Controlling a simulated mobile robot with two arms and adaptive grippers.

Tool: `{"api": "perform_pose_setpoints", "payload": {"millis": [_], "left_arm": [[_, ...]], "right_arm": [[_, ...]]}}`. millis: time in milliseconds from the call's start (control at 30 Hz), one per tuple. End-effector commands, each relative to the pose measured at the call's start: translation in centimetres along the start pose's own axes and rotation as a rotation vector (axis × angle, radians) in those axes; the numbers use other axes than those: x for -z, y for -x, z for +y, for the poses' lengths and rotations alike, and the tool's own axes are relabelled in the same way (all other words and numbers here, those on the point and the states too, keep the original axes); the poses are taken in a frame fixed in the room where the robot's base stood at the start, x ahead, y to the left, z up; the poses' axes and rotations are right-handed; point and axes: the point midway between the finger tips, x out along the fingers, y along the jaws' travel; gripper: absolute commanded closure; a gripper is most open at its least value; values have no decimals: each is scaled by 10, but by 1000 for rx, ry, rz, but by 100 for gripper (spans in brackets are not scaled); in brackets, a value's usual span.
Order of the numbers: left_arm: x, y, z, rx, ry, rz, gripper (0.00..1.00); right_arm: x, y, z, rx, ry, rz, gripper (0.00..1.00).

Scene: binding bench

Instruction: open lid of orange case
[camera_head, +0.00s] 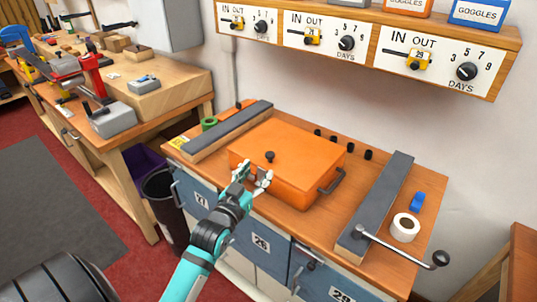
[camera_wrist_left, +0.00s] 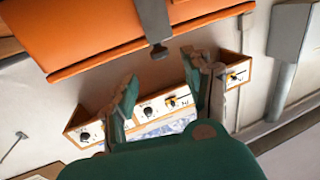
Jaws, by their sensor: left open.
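The orange case (camera_head: 312,150) lies on the wooden bench top between two dark grey bars, with its lid down. My left gripper (camera_head: 255,174) is open and empty at the case's near left edge, close to the knob. In the left wrist view the orange case (camera_wrist_left: 85,35) fills the top, with a dark grey part over its edge, beyond my open fingers (camera_wrist_left: 162,78). Contact cannot be told. My right gripper is not in view.
Dark grey bars flank the case on the left (camera_head: 228,130) and right (camera_head: 385,195); a crank (camera_head: 400,248) juts out at right. A white tape roll (camera_head: 405,227) and blue item (camera_head: 417,201) lie far right. A dial shelf (camera_head: 365,40) hangs above.

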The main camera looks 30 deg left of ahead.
Motion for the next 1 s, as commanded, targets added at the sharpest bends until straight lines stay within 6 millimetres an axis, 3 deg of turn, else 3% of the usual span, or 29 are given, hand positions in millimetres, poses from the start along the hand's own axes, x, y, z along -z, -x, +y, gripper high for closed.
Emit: {"api": "perform_pose_setpoints", "payload": {"millis": [200, 400, 833, 1000], "left_arm": [[2, -47, 0, 0, 0, 2, 49], [0, -72, 0, 0, -1, 0, 49], [0, -81, 0, 0, -1, 0, 50], [0, -81, 0, 0, -1, 0, 73]], "right_arm": [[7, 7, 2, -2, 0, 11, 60], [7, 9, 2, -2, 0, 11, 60], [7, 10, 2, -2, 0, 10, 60], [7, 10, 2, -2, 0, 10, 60]]}}
